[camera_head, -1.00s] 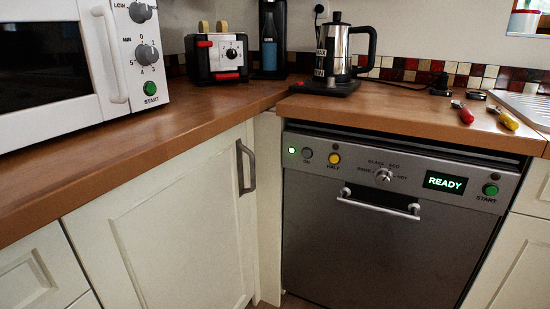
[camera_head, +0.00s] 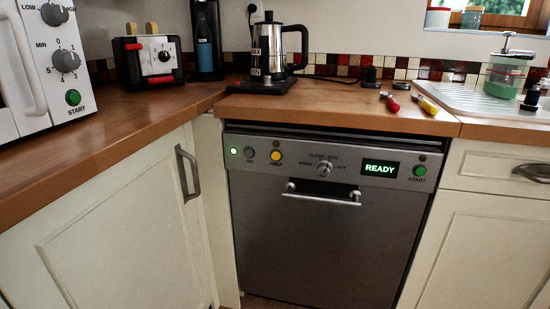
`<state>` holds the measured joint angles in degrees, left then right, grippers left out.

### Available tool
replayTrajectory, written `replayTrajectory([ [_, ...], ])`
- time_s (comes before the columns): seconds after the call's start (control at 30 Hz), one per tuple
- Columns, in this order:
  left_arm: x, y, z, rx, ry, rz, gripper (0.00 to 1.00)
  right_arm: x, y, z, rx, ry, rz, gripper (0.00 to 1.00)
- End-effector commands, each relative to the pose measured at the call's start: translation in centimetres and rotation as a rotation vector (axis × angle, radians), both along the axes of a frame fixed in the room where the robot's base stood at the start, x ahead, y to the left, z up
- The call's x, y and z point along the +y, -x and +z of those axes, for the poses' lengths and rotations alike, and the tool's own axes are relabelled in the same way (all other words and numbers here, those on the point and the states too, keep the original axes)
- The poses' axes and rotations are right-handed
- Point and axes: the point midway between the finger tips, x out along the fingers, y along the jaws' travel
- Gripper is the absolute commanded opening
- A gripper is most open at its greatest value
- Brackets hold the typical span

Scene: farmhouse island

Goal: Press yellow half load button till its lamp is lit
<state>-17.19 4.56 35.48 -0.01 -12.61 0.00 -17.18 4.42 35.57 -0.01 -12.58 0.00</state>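The yellow half load button (camera_head: 276,156), labelled HALF, is on the left part of the dishwasher's control panel (camera_head: 345,160). A grey ON button (camera_head: 249,153) sits to its left, with a lit green lamp (camera_head: 233,151) at the panel's far left. No lit lamp shows right by the yellow button. The dishwasher's display (camera_head: 380,168) reads READY in green. A dial (camera_head: 324,169) is in the panel's middle, and a green START button (camera_head: 419,170) is at its right. Neither of my grippers is in view.
The dishwasher's bar handle (camera_head: 321,195) sticks out below the panel. A cupboard handle (camera_head: 188,172) is to the left. The sink (camera_head: 480,95) is at right.

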Motion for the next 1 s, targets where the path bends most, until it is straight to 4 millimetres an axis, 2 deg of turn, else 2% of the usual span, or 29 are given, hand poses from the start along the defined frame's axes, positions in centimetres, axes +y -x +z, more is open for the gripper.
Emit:
replayTrajectory([
  [0.77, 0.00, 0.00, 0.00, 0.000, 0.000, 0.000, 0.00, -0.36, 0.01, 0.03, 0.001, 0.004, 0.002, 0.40],
  [1.0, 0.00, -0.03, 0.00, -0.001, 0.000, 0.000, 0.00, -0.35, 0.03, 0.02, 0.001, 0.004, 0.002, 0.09],
])
